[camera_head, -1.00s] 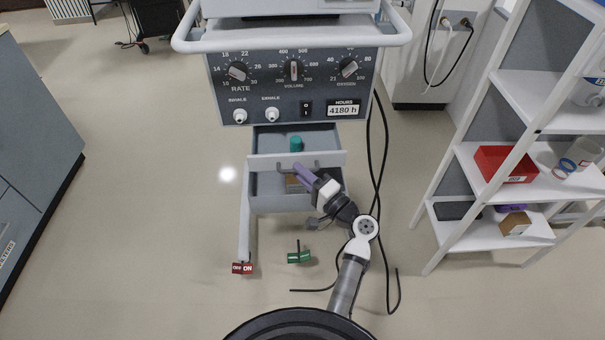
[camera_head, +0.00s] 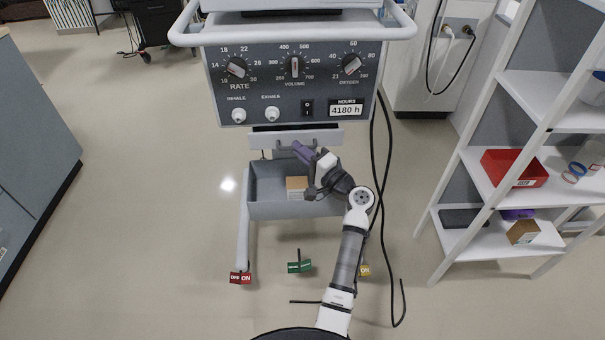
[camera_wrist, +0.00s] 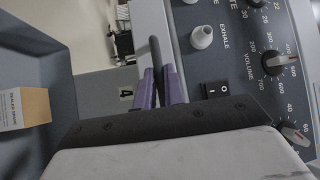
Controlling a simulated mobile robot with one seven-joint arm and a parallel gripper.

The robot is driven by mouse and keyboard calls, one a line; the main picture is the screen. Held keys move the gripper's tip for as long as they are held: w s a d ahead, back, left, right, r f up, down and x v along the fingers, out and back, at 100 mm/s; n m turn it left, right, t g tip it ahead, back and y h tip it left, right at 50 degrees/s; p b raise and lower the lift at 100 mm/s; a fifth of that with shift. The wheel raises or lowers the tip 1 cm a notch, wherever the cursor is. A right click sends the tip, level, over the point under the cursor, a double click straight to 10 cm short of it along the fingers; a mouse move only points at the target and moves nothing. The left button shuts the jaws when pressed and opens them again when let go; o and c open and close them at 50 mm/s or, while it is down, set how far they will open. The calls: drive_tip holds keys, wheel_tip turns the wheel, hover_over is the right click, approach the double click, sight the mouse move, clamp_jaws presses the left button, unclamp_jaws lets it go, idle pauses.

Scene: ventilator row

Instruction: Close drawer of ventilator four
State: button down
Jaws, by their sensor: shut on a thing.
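The ventilator (camera_head: 222,100) stands ahead with its dial panel facing me. Its drawer front (camera_head: 322,136) is a pale strip just below the panel; no inside of the drawer shows, only a thin dark band above the front. My gripper (camera_head: 297,148), with purple fingers, is at the drawer's handle (camera_head: 283,142). In the wrist view, the purple fingers (camera_wrist: 161,88) are closed around the dark handle bar (camera_wrist: 155,58).
A grey open bin (camera_head: 270,208) holding a cardboard box (camera_head: 296,184) sits below the drawer. Red (camera_head: 240,278) and green (camera_head: 299,267) tagged pedals are near the floor. A white shelf rack (camera_head: 452,190) stands at right. Black cables hang right of the ventilator. Floor at left is clear.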

drive_tip(key=shift+w+b, duration=0.4)
drive_tip(key=shift+w, duration=0.85)
drive_tip(key=c, duration=1.5)
unclamp_jaws()
drive_tip(key=shift+w, duration=0.1)
drive_tip(key=b+v, duration=0.2)
drive_tip(key=v, duration=1.2)
drive_tip(key=shift+a, duration=0.15)
